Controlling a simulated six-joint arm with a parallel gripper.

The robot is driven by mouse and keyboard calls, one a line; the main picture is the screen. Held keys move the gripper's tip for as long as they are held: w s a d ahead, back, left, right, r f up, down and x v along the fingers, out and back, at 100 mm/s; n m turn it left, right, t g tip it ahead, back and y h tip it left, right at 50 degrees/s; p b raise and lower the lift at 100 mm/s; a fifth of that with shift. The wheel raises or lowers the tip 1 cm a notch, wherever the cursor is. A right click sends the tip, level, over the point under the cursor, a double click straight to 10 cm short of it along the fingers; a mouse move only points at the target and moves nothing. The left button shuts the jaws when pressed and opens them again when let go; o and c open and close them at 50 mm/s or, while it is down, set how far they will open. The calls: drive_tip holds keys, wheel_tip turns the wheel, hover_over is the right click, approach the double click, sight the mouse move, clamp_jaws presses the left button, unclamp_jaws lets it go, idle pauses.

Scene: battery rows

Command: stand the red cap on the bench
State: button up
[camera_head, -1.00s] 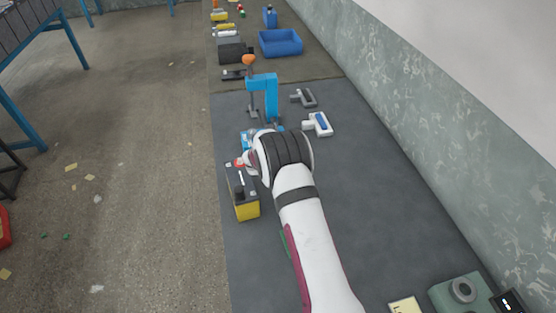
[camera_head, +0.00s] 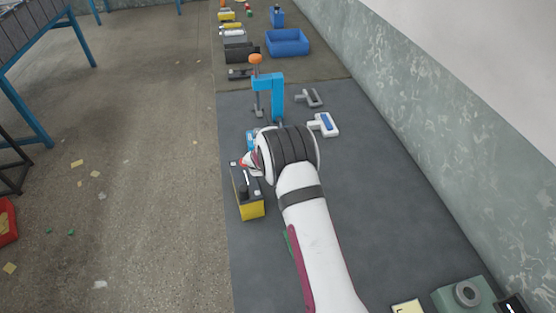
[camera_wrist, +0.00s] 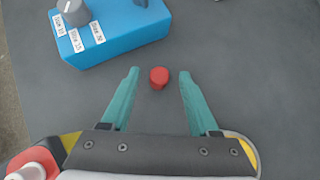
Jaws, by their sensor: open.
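The red cap (camera_wrist: 159,78) shows in the wrist view as a small, short red piece against the dark grey bench mat (camera_wrist: 250,80). I cannot tell whether it stands or lies. My gripper (camera_wrist: 159,72) is open, with one teal finger on each side of the cap and a visible gap at both. In the head view my wrist hides the fingers and the cap.
A blue box with a grey knob and white labels (camera_wrist: 120,38) is close by at the upper left. The mat's right side is largely clear.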

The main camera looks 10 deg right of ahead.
drive_tip(key=v, duration=1)
drive_tip(key=s+d+r+m+g, duration=0.2)
drive_tip(key=s+d+r+m, duration=0.15)
drive_tip(key=s+m, duration=0.35)
drive_tip(key=s+d+r+m+g+h, duration=0.1)
drive_tip(key=s+d+r+m, duration=0.1)
drive_tip(key=s+r+m, duration=0.4)
drive_tip(key=s+d+r+m+g, duration=0.2)
drive_tip(key=s+d+r+m, duration=0.1)
drive_tip(key=s+m, duration=0.5)
drive_tip(key=s+a+m+g+y, duration=0.1)
drive_tip(key=s+a+m+y, duration=0.2)
drive_tip(key=s+a+m, duration=0.3)
drive_tip(key=s+a+m+g+y, duration=0.2)
drive_tip(key=s+a+m+y, duration=0.2)
drive_tip(key=s, duration=0.9)
drive_tip(key=a+m, duration=0.2)
drive_tip(key=m, duration=0.2)
drive_tip(key=shift+s+a+r+m, duration=0.25)
drive_tip(key=shift+s+a+m, duration=0.05)
drive_tip(key=shift+s, duration=0.05)
